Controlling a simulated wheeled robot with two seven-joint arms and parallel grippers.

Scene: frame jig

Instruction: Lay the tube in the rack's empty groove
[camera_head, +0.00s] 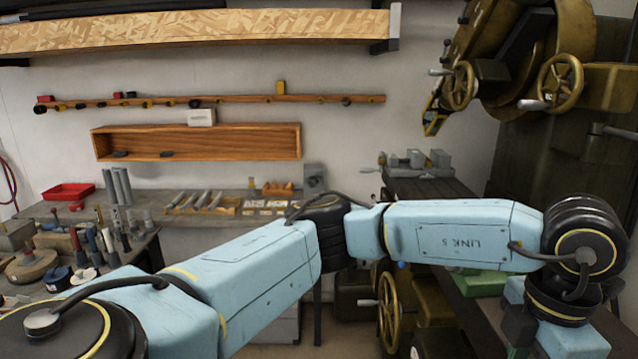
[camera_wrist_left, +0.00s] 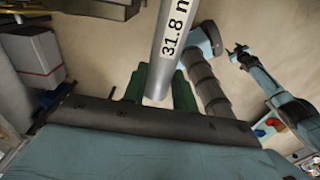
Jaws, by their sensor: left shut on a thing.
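A grey metal tube (camera_wrist_left: 168,45) with a printed label reading "31.8" runs down from the top of the left wrist view. Its near end lies between the dark green fingers of my left gripper (camera_wrist_left: 156,92), which is shut on it. In the head view my left arm reaches across to the lower right, where the gripper (camera_head: 522,328) is mostly cut off and the tube cannot be made out. My right gripper (camera_wrist_left: 238,54) shows small in the left wrist view, apart from the tube; its jaws are too small to judge. I cannot pick out the task's rack with certainty.
A back bench holds a wooden holder with several grey rods (camera_head: 200,203) and a red tray (camera_head: 68,191). A vise-like grey fixture (camera_head: 415,160) stands near a large machine with handwheels (camera_head: 560,82). A green item (camera_head: 480,283) lies beside my left forearm.

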